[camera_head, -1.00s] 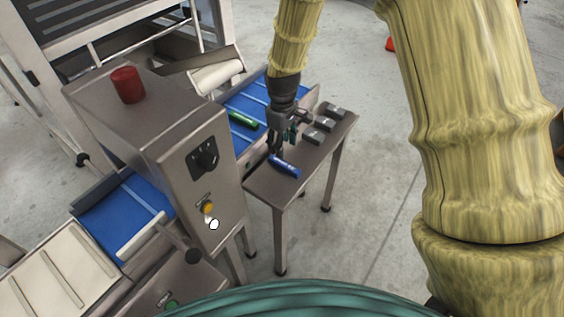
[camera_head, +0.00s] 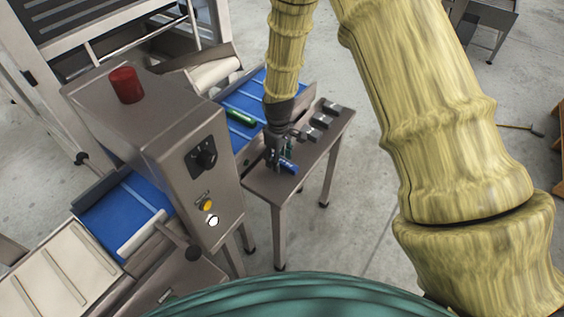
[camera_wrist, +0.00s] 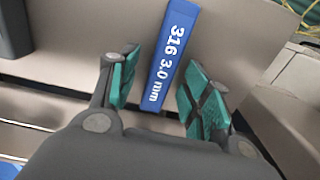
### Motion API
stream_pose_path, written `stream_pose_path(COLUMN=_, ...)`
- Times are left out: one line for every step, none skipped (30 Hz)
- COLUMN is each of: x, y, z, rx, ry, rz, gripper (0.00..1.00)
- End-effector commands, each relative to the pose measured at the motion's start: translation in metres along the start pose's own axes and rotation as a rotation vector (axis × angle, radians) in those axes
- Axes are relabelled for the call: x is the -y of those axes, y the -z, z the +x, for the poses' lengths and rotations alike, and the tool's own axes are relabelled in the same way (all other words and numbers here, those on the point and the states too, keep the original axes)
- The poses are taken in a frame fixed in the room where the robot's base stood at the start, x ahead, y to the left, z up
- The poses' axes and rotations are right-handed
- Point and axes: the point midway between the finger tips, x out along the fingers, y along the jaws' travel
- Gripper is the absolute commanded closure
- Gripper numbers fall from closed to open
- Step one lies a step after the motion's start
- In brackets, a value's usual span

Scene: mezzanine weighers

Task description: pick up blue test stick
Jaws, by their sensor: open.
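The blue test stick (camera_head: 289,166), marked "316 3.0 mm" in the wrist view (camera_wrist: 174,45), lies on the small steel side table (camera_head: 274,192). My gripper (camera_head: 279,158) is above the table at the stick, hiding part of it in the head view. In the wrist view my gripper (camera_wrist: 160,88) is open, with one green-padded finger on each side of the stick's near end. A gap shows between the stick and the left pad; the right pad is close to it. Whether either touches cannot be told.
A green stick (camera_head: 240,117) lies on the blue conveyor belt (camera_head: 232,99) beside the table. Several grey blocks (camera_head: 321,121) stand on the table's far end. A steel control box (camera_head: 165,135) with a red top light (camera_head: 126,85) stands left of the table.

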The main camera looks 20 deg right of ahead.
Motion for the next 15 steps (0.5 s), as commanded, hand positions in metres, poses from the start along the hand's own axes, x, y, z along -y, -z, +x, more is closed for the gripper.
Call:
stream_pose_path(x=0.0, y=0.0, z=0.0015, rx=0.0, ry=0.0, rz=0.0, gripper=0.52)
stream_pose_path(x=0.0, y=0.0, z=0.0023, rx=0.0, ry=0.0, rz=0.0, gripper=0.52)
stream_pose_path(x=-0.0001, y=0.0, z=0.0028, rx=0.0, ry=0.0, rz=0.0, gripper=0.52)
stream_pose_path(x=-0.0001, y=0.0, z=0.003, rx=0.0, ry=0.0, rz=0.0, gripper=0.52)
stream_pose_path(x=-0.0001, y=0.0, z=0.0031, rx=0.0, ry=0.0, rz=0.0, gripper=0.52)
stream_pose_path(x=-0.0001, y=0.0, z=0.0031, rx=-0.001, ry=0.0, rz=0.0, gripper=0.52)
stream_pose_path(x=-0.0001, y=0.0, z=0.003, rx=0.0, ry=0.0, rz=0.0, gripper=0.52)
stream_pose_path(x=-0.0001, y=0.0, z=0.003, rx=0.0, ry=0.0, rz=0.0, gripper=0.52)
stream_pose_path(x=-0.0001, y=-0.0001, z=0.003, rx=0.0, ry=0.0, rz=0.0, gripper=0.52)
stream_pose_path(x=-0.0001, y=-0.0001, z=0.003, rx=0.0, ry=0.0, rz=0.0, gripper=0.57)
stream_pose_path(x=-0.0001, y=-0.0001, z=0.003, rx=0.0, ry=0.0, rz=0.0, gripper=0.63)
stream_pose_path(x=-0.0001, y=-0.0002, z=0.003, rx=0.0, ry=0.0, rz=0.0, gripper=0.7)
stream_pose_path(x=-0.0001, y=-0.0002, z=0.0029, rx=0.0, ry=0.0, rz=0.0, gripper=0.75)
stream_pose_path(x=-0.0001, y=-0.0002, z=0.0029, rx=0.0, ry=0.0, rz=0.0, gripper=0.81)
stream_pose_path(x=-0.0001, y=-0.0002, z=0.0029, rx=0.0, ry=0.0, rz=0.0, gripper=0.88)
